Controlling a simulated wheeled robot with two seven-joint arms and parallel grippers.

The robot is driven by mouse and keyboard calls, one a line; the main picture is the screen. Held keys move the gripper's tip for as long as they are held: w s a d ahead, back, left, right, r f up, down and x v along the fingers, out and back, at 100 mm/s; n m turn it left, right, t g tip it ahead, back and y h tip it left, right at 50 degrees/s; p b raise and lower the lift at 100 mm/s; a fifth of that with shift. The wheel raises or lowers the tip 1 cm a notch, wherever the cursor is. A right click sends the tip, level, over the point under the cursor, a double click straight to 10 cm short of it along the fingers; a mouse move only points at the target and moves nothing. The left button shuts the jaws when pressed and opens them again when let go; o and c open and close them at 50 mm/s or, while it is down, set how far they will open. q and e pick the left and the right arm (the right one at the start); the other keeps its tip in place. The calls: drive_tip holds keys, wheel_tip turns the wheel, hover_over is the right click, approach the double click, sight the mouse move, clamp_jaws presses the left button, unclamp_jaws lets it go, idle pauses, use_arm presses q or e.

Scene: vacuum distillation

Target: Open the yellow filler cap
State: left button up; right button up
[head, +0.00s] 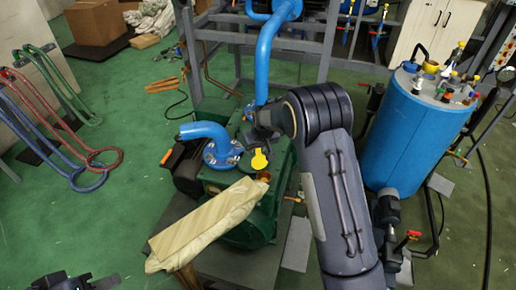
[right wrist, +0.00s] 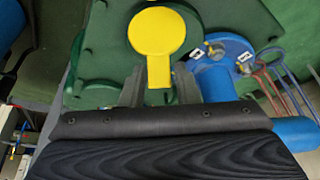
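The yellow filler cap (head: 259,161) has a round disc and a flat handle. It is above the green pump housing (head: 283,165), near a small brownish-orange filler neck (head: 264,177). In the right wrist view the cap (right wrist: 157,31) faces the camera, its handle between my two fingertips. My right gripper (head: 259,146) is closed onto the handle, with a finger against each side (right wrist: 158,88). I cannot tell whether the cap touches the neck. Part of my left gripper (head: 75,283) shows at the bottom left edge; its fingers are unclear.
A blue pipe (head: 266,60) rises behind the cap, and a blue elbow pipe (head: 205,132) is left of it. A blue tank (head: 408,135) stands right of my arm. Green floor is open at left.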

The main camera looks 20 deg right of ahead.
sight(260, 165)
drive_tip(key=shift+o, duration=1.1)
drive_tip(key=b+v, duration=0.1)
drive_tip(key=v, duration=0.6)
drive_tip(key=shift+s+r, duration=0.2)
drive_tip(key=shift+r, duration=0.15)
